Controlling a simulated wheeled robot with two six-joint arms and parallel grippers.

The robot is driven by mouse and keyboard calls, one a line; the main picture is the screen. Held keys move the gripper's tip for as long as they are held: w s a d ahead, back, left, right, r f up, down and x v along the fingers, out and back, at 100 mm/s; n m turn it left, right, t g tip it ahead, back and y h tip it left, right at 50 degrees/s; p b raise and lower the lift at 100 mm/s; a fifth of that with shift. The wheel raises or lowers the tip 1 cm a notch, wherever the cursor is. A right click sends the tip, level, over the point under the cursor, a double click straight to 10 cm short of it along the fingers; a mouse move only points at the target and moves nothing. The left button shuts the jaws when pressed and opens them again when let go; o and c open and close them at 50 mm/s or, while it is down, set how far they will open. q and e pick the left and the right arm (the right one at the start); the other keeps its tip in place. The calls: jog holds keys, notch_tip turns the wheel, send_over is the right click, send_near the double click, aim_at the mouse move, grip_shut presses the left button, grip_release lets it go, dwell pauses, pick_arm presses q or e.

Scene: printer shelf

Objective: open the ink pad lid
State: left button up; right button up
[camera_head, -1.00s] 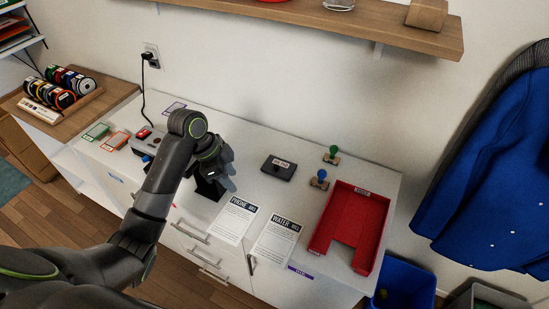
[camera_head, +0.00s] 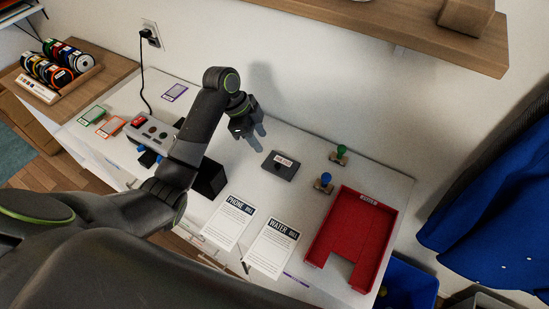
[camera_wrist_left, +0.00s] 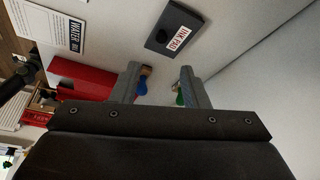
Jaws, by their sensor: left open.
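The ink pad (camera_head: 283,165) is a dark grey box with a white label on its lid. It lies on the white cabinet top, and its lid looks shut. It also shows in the left wrist view (camera_wrist_left: 172,30), ahead of the fingers, with its INK PAD label readable. My left gripper (camera_head: 252,127) is above the cabinet top, to the left of and behind the ink pad, apart from it. Its two fingers (camera_wrist_left: 160,82) are spread with nothing held between them. My right gripper is not in view.
A blue stamp (camera_head: 325,183) and a green stamp (camera_head: 340,155) stand right of the pad. A red tray (camera_head: 378,218) is further right. Phone bill (camera_head: 229,222) and water bill (camera_head: 272,248) sheets lie in front. A wooden shelf (camera_head: 400,30) hangs above.

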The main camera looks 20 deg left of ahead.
aim_at(277, 165)
pick_arm(q)
jog(key=p+x, duration=0.1)
jog(key=x, duration=0.9)
jog(key=shift+f, duration=0.1)
jog(key=shift+w+d+f, duration=0.1)
jog(key=shift+d+f, duration=0.2)
jog(key=shift+f, duration=0.45)
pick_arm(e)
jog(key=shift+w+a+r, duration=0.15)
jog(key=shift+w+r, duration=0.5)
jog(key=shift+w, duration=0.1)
pick_arm(q)
grip_shut()
